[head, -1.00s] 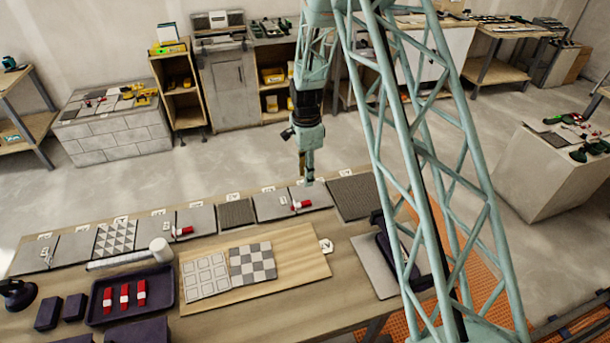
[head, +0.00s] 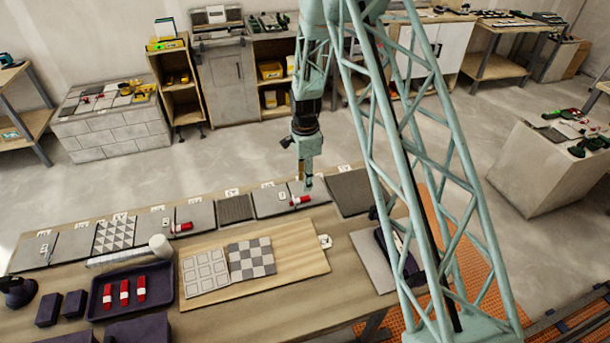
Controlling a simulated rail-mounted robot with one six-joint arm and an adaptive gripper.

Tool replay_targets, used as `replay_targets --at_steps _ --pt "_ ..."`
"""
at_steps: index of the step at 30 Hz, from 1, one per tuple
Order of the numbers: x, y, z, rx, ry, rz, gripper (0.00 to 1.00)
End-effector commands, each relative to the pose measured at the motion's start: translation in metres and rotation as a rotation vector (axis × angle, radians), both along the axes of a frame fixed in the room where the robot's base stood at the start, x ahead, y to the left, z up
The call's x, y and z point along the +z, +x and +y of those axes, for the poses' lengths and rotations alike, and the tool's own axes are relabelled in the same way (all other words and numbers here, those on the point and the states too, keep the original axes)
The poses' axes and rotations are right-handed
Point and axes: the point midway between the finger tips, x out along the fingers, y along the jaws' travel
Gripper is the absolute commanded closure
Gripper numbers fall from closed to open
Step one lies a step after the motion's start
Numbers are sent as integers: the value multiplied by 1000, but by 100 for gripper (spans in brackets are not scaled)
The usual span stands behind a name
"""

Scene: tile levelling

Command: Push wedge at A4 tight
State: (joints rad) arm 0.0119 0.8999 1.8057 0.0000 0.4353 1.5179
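A row of tiles lies along the far edge of the workbench (head: 330,288), with small label cards behind it whose text is too small to read. One red wedge (head: 300,201) with a white part lies at a seam toward the right of the row. A second red wedge (head: 182,228) lies at a seam further left. I cannot tell from the labels which is A4. My gripper (head: 307,184) points down just above the right-hand wedge, close to it. Whether they touch, and whether the fingers are open, is too small to tell.
A dark tray (head: 102,312) holds several red wedges at the front left. A white-headed mallet (head: 160,246) lies behind it. A wooden board (head: 300,262) carries two patterned tiles. A dark tool (head: 400,255) sits on a grey plate at right.

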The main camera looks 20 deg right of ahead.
Motion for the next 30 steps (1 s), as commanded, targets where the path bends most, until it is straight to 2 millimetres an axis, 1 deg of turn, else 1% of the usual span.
replay_targets --at_steps 3,21,24,30 --pt "-13 -1 0 0 0 3 72" --pt "-72 -1 0 0 0 2 72" --pt "-79 -1 0 0 0 2 72" --pt "-87 0 0 0 0 1 72"
